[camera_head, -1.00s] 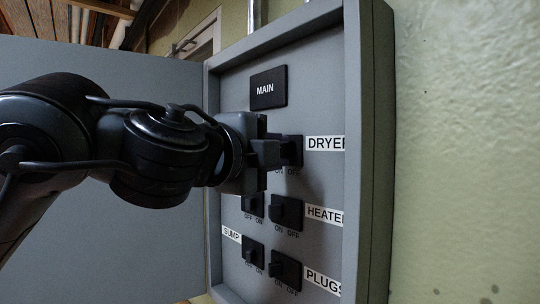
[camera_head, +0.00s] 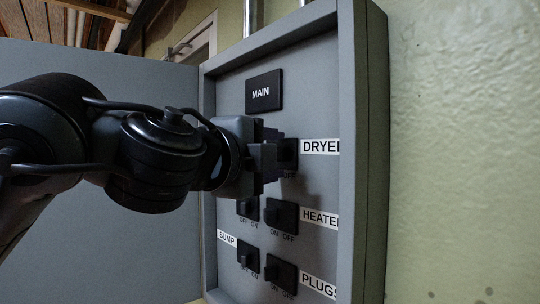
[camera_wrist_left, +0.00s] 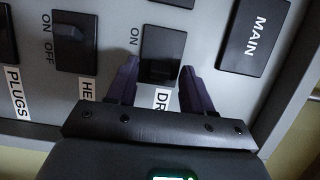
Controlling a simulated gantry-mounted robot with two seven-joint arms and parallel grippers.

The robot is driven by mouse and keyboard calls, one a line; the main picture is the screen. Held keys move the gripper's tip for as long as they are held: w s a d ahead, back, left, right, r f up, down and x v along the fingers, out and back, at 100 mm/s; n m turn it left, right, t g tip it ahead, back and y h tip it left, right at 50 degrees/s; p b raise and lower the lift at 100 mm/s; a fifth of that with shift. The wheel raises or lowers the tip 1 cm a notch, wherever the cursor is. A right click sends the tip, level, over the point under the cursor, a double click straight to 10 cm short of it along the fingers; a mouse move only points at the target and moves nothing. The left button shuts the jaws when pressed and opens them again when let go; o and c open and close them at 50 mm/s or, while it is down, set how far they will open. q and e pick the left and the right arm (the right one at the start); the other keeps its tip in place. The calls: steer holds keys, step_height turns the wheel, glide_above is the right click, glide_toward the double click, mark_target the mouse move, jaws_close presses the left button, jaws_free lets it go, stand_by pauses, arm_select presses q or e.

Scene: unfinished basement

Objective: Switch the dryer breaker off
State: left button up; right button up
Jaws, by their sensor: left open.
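The dryer breaker (camera_head: 289,154) is a black switch on the grey panel, left of its white DRYER label (camera_head: 320,147). My left gripper (camera_head: 272,163) is in front of it and covers its left part in the head view. In the left wrist view, the open fingers (camera_wrist_left: 158,90) stand on either side of the dryer breaker (camera_wrist_left: 165,50). A paler face shows on its label side, toward OFF, but the lever's exact position is unclear. I cannot tell whether the gripper touches it. My right gripper is not in view.
The MAIN breaker (camera_head: 263,92) is above. The HEATER breaker (camera_head: 281,215), PLUGS breaker (camera_head: 281,273) and SUMP breaker (camera_head: 248,253) are below. The panel's raised frame (camera_head: 362,160) borders the right side. The open door (camera_head: 100,240) is at left, behind my arm.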

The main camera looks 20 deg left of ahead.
arm_select(q)
steer(key=s+a+b, duration=0.2)
steer(key=s+b, duration=0.2)
steer(key=s, duration=0.6)
steer(key=shift+s, duration=0.25)
steer(key=shift+s+a, duration=0.1)
